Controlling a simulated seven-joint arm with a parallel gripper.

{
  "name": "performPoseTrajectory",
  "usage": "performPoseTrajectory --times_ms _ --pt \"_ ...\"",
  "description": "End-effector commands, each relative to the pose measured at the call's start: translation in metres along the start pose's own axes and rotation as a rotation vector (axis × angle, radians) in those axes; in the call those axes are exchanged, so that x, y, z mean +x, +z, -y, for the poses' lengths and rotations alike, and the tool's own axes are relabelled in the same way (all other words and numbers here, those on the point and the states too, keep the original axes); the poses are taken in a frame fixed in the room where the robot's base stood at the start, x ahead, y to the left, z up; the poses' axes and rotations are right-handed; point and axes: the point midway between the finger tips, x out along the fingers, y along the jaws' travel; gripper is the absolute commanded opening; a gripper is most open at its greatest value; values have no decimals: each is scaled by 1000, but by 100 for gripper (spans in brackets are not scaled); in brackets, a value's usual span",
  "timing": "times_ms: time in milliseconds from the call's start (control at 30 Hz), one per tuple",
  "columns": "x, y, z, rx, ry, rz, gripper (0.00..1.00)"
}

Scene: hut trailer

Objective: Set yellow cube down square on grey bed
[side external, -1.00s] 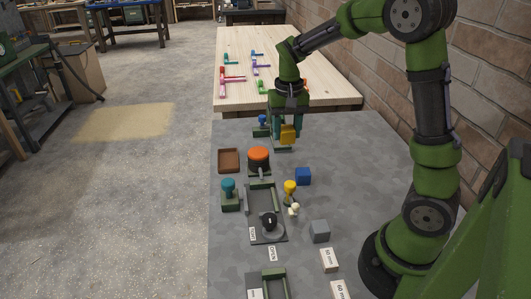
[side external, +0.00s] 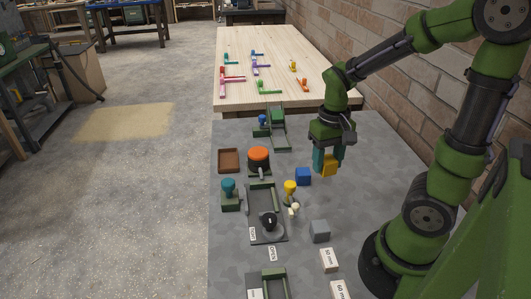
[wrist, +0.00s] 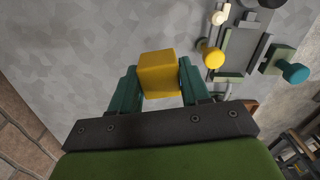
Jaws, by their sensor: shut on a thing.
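My gripper (side external: 327,163) is shut on the yellow cube (side external: 330,167), with a teal finger on either side. In the wrist view the yellow cube (wrist: 158,75) sits between the fingertips, slightly turned. A dark grey bed (side external: 260,202) with green rails lies in the middle of the table, left of and nearer the camera than the cube. Part of this bed also shows at the upper right of the wrist view (wrist: 238,52).
A yellow knob (side external: 290,187), an orange-topped round part (side external: 259,155) and a teal knob (side external: 228,186) stand around the bed. A black knob (side external: 268,220) stands at its near end. A grey cube (side external: 320,231) and label blocks lie nearer. The table's right side is mostly bare.

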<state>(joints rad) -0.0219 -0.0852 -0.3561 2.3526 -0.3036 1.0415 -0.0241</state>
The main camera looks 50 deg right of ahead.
Motion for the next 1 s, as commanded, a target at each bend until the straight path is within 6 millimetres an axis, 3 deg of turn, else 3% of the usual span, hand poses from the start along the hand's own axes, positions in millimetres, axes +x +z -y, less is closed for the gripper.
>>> performPoseTrajectory --times_ms 33,167,800,1000 --pt "10 11 -8 58 -1 3 17" --pt "26 25 -15 162 3 -5 17" --pt "98 20 -16 214 6 -17 17" --pt "108 19 -15 213 4 -22 17"
